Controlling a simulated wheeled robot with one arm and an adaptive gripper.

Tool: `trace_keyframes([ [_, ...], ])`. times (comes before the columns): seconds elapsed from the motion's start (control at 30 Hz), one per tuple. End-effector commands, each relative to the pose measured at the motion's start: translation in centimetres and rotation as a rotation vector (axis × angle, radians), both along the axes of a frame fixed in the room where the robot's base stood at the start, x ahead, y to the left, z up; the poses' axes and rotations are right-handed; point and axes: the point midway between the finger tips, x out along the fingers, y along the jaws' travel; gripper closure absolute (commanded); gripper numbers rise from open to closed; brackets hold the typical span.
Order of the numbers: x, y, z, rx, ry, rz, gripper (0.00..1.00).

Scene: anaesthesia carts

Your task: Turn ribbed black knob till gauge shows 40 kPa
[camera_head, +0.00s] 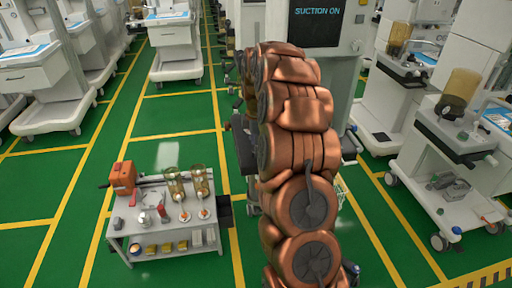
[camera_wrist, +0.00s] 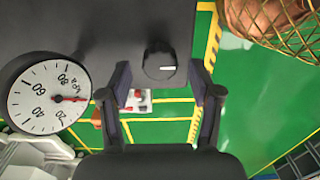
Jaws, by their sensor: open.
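The black knob (camera_wrist: 159,60) is on a dark grey panel (camera_wrist: 110,28) in the wrist view, with a white mark pointing right. My gripper (camera_wrist: 161,82) is open, its two dark fingers on either side of the knob in the picture, with a gap on both sides. I cannot tell how far the fingertips are from the panel. The round white gauge (camera_wrist: 48,92) is at the left, turned sideways. Its red needle points right, away from the 40 mark; the exact reading is too small to tell. In the head view my copper arm hides the knob and gauge.
A machine with a "SUCTION ON" screen (camera_head: 317,22) stands behind my arm. A low grey cart (camera_head: 140,225) with jars and tools is at the left. White carts (camera_head: 470,150) stand at the right. A wire basket (camera_wrist: 285,30) shows at the wrist view's top right. Green floor lies clear between carts.

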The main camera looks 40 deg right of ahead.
Motion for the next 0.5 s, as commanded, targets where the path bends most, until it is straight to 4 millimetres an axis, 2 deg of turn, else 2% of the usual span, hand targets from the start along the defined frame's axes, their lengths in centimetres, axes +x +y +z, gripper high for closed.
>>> trace_keyframes([
  [0.17, 0.0, 0.0, -1.5, -0.001, -0.002, 0.0, 0.36],
  [0.43, 0.1, 0.0, -1.7, -0.002, -0.004, -0.001, 0.36],
  [0.5, 0.1, 0.0, -1.7, -0.001, -0.003, -0.001, 0.44],
])
